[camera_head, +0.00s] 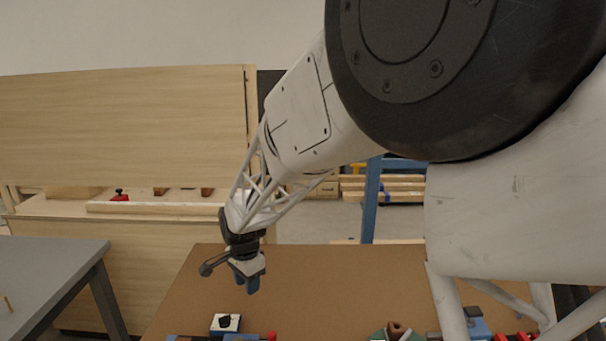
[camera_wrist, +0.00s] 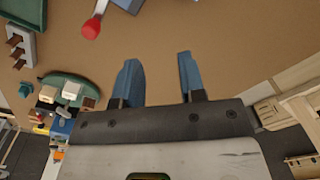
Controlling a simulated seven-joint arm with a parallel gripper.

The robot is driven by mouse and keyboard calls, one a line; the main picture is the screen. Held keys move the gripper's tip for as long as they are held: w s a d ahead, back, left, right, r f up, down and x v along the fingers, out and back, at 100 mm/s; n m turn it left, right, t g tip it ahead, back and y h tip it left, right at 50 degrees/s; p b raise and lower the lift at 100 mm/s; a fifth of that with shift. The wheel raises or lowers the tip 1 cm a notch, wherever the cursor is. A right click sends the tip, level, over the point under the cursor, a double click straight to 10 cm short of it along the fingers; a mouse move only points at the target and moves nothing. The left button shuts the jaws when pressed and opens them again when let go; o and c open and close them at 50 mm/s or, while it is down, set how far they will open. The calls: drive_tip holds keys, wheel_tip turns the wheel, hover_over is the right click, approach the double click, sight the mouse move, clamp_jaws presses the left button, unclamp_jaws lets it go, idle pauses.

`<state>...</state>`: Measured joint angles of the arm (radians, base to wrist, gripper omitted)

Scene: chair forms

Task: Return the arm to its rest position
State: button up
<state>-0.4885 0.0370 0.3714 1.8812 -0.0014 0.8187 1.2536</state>
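My arm reaches down over the brown table (camera_head: 310,290) in the head view. My gripper (camera_head: 247,284) hangs above the table's left part, with its blue fingers pointing down. In the wrist view my gripper (camera_wrist: 158,62) has its two blue fingers spread apart. The gripper holds nothing.
A white block with a black knob (camera_head: 225,323) and a red-ended item (camera_head: 270,336) lie near the table's front edge. More small items sit at the front right. A grey table (camera_head: 50,270) stands left. A wooden bench (camera_head: 130,225) is behind.

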drive_tip(key=s+d+r+n, duration=0.1)
drive_tip(key=s+d+r, duration=0.3)
drive_tip(key=d, duration=0.3)
drive_tip(key=s+d+r+n+t, duration=0.1)
drive_tip(key=s+d+r+n, duration=0.1)
drive_tip(key=s+d+r, duration=0.4)
drive_tip(key=s+d+r+n, duration=0.1)
drive_tip(key=s+d+r, duration=0.15)
drive_tip(key=d, duration=0.55)
drive_tip(key=s+d+n, duration=0.2)
drive_tip(key=s+d, duration=0.4)
drive_tip(key=s, duration=0.4)
drive_tip(key=s+d+r+n+t, duration=0.1)
drive_tip(key=s+d+n, duration=0.1)
drive_tip(key=s+d, duration=0.4)
drive_tip(key=s, duration=0.3)
drive_tip(key=shift+s+r+n, duration=0.15)
drive_tip(key=shift+s+n, duration=0.15)
drive_tip(key=shift+s, duration=0.1)
